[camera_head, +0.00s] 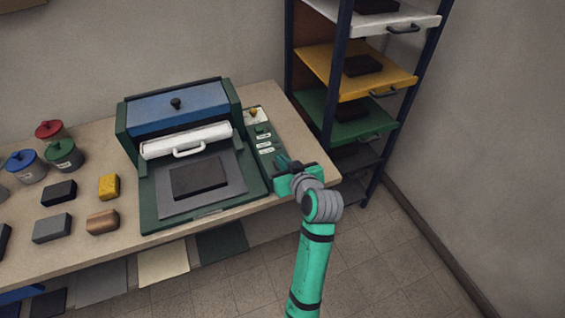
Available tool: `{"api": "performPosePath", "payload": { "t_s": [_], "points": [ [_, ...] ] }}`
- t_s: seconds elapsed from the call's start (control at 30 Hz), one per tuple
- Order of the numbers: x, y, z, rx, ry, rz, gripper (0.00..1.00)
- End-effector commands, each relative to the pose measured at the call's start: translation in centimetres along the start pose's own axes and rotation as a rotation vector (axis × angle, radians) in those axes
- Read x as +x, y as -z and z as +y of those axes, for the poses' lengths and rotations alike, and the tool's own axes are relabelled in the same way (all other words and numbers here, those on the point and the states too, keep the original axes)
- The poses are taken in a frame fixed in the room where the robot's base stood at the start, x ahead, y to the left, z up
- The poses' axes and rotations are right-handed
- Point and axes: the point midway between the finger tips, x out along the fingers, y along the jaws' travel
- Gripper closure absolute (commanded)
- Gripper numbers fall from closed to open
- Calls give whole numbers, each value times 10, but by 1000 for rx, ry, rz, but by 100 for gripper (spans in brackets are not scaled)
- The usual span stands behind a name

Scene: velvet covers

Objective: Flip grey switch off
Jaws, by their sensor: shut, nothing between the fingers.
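The green press machine (150,218) stands on the table with a control panel (249,132) along its right side. The panel carries a yellow knob (253,113), a small green part (262,128) and several white labels (265,143). I cannot make out a grey switch; the front end of the panel is partly hidden behind my gripper. My gripper (283,163) is at the front right of the panel, its fingers pointing towards it. It is shut and empty. I cannot tell whether the fingertips touch the panel.
A dark block lies on a grey plate (226,178) in the press. Lidded pots (63,155) and several blocks (52,226) stand at the left of the table (295,118). A rack with coloured shelves (312,62) stands close at the right. Floor is open in front.

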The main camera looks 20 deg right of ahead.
Motion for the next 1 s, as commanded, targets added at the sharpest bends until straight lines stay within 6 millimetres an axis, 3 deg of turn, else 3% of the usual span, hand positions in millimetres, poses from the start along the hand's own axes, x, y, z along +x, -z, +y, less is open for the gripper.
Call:
{"api": "performPosePath", "payload": {
  "t_s": [0.27,0.7,1.0],
  "points": [
    [-20,35,-1,-3,0,4,100],
    [-92,3,-1,-1,0,0,100],
    [-112,-4,0,-1,-1,0,100]
  ]
}}
